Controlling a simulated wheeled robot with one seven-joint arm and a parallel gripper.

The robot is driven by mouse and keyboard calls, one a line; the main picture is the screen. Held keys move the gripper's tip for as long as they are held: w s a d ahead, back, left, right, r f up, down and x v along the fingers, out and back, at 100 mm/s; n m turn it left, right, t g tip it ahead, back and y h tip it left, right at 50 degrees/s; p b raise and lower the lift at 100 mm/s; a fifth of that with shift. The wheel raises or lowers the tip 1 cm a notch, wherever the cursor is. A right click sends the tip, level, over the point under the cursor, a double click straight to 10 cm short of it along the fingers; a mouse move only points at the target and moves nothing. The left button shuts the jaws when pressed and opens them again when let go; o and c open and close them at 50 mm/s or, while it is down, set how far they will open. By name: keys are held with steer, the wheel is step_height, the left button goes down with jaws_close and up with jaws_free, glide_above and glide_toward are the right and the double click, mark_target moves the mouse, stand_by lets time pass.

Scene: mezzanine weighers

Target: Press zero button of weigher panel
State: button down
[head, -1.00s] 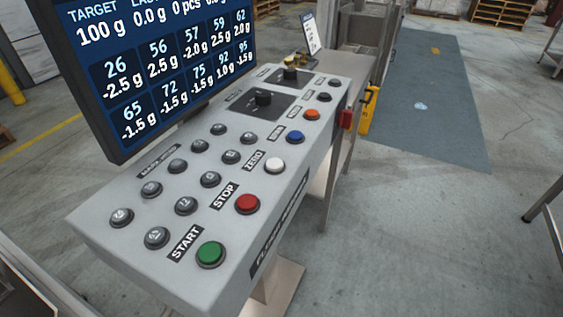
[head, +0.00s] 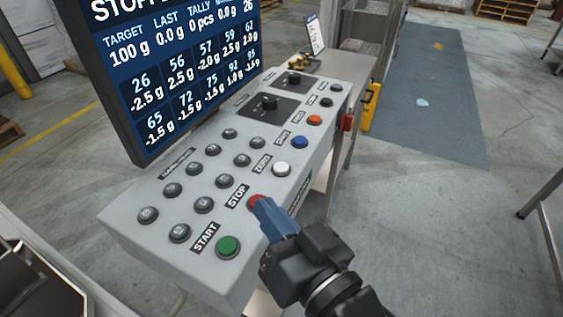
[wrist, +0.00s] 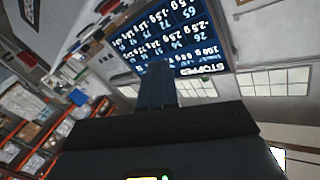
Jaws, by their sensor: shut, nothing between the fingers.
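The weigher panel (head: 130,221) is a grey sloped console with labelled buttons. The white ZERO button (head: 282,168) sits between the blue button and the red STOP button. My gripper (head: 258,205) is shut and empty, its blue fingertips at the red STOP button (head: 253,200), covering part of it. I cannot tell whether they touch it. The ZERO button is uncovered, just beyond the fingertips. The screen (head: 165,75) above the panel begins with "STOPP". In the wrist view the shut fingers (wrist: 157,75) point toward the screen (wrist: 185,40), which reads "STOPPED" upside down.
The green START button (head: 228,246) is nearer, and the blue (head: 299,142) and orange (head: 315,120) buttons are farther along. Several small grey buttons and two black knobs (head: 268,103) stand close by.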

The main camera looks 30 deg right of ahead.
steer(key=w+a+r+n+g+y, duration=0.1)
steer(key=w+a+r+n+y, duration=0.2)
steer(key=w+r+n+y, duration=0.7)
steer(key=n+g+h, duration=0.6)
steer(key=g+h, duration=0.2)
steer(key=h, duration=0.1)
glide_above(284, 169)
step_height(284, 169, down, 5)
steer(key=shift+f, duration=0.15)
step_height(284, 169, down, 9)
steer(key=b, duration=0.6)
steer(key=shift+b, duration=0.3)
stand_by(1.1)
